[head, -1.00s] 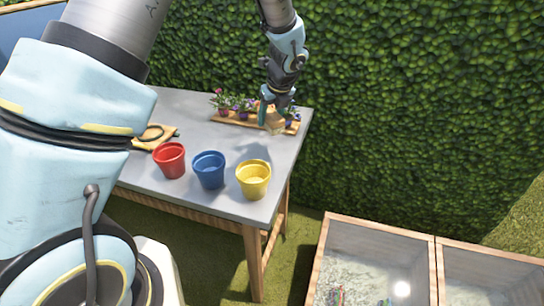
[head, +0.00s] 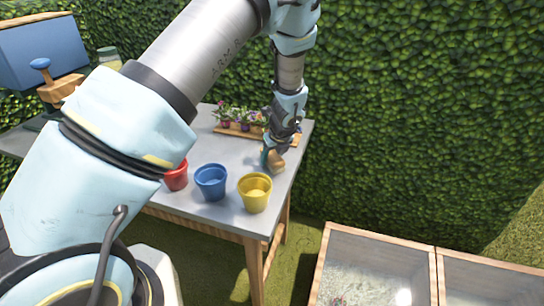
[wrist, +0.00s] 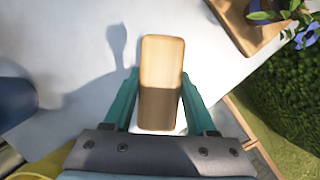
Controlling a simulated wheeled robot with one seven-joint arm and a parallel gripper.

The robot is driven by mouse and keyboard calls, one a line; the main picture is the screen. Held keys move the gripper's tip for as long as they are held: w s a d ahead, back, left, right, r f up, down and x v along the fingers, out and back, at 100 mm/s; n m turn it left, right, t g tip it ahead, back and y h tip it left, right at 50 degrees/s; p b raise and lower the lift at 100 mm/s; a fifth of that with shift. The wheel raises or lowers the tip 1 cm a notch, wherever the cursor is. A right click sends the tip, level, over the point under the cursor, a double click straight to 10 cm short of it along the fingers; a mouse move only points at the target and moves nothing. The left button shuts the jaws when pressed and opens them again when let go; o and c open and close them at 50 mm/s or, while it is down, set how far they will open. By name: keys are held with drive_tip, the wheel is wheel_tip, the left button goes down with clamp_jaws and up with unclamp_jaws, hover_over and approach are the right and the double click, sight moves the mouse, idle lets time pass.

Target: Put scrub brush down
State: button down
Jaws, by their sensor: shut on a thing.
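My gripper (head: 271,157) is shut on the scrub brush (wrist: 162,62), a block with a pale wooden body. In the wrist view the brush lies between the two teal fingers, and its near half is in shade. In the head view the brush (head: 276,163) shows as a small tan block low over the right part of the grey table (head: 228,160). I cannot tell whether it touches the table top. Its bristles are not visible.
A wooden tray (head: 228,131) with several potted flowers stands behind my gripper. Red (head: 176,177), blue (head: 211,182) and yellow (head: 255,193) pots stand along the front edge. The table's right edge is close to the brush, with a hedge (head: 420,120) beyond.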

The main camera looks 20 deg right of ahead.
drive_tip(key=shift+f, duration=0.1)
drive_tip(key=shift+f, duration=0.1)
drive_tip(key=shift+c, duration=1)
unclamp_jaws()
drive_tip(key=shift+r, duration=0.3)
drive_tip(key=b+v, duration=0.2)
drive_tip(key=v, duration=1)
